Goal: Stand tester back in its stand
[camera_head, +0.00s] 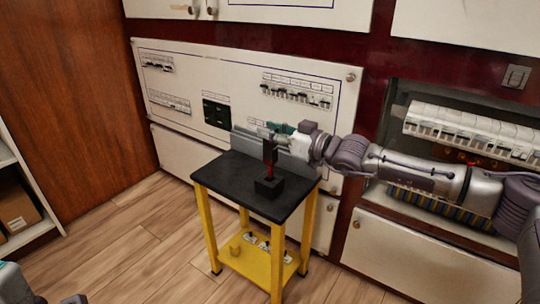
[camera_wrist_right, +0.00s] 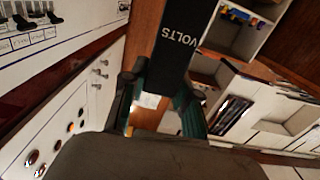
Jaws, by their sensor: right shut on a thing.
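The tester (camera_head: 268,152) is a slim dark upright piece with red on it, above the small table. My right gripper (camera_head: 270,133) is shut on its upper part. In the right wrist view the tester (camera_wrist_right: 180,45) is a black body marked "VOLTS" between the fingers of my right gripper (camera_wrist_right: 160,104). The stand (camera_head: 269,187) is a black block on the black tabletop, directly below the tester in the head view. I cannot tell whether the tester's lower end is in the stand or just above it. My left gripper is not clearly visible.
The small table (camera_head: 230,172) has a black top and yellow legs, with a few small items on its yellow lower shelf (camera_head: 250,262). A white breaker panel (camera_head: 180,75) stands close behind it. An open breaker recess (camera_head: 465,125) is at right. The tabletop's left side is clear.

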